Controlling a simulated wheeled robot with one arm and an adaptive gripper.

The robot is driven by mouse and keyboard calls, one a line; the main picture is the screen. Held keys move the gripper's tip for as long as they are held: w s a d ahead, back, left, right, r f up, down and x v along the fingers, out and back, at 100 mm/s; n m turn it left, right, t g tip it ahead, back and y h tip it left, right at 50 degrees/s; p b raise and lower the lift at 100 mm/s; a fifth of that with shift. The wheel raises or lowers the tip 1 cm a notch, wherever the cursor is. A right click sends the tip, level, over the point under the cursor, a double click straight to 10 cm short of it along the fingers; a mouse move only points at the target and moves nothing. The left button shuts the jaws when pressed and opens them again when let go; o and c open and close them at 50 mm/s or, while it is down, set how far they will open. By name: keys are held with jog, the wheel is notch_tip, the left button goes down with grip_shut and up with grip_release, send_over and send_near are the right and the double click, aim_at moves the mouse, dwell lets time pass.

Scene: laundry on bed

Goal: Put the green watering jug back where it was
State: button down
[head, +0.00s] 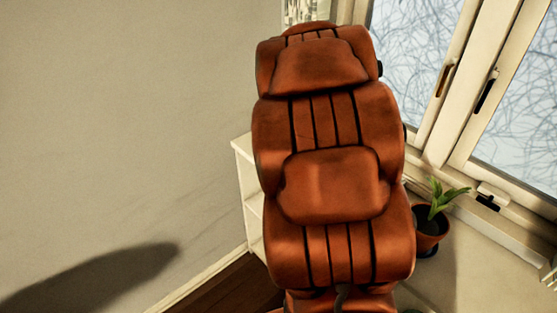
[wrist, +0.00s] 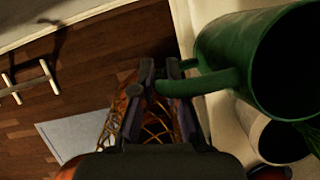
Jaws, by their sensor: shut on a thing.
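The green watering jug (wrist: 228,52) is at the upper right of the wrist view, tilted with its dark open mouth facing right. My gripper (wrist: 163,72) is shut on the jug's handle (wrist: 205,82), which reaches left from its body to between the fingers. The right side of the jug is cut off by the picture edge. Neither the jug nor my gripper shows in the head view.
A brown leather recliner (head: 330,115) fills the middle of the head view. A white shelf (head: 247,185) stands behind it. A potted plant (head: 430,230) stands at right below the windows.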

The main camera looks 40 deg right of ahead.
jog(key=shift+w+d+f+p, duration=0.75)
jog(key=shift+w+d, duration=0.4)
jog(key=shift+w, duration=0.35)
jog(key=shift+w+d+f+p, duration=0.75)
jog(key=shift+w+d, duration=0.35)
jog(key=shift+w, duration=0.45)
jog(key=shift+w+d+f+p, duration=0.75)
jog(key=shift+w+d, duration=0.4)
jog(key=shift+w, duration=0.35)
jog(key=shift+f, duration=0.15)
jog(key=c, duration=1.2)
grip_release()
jog(key=b+v, duration=0.2)
jog(key=v, duration=1)
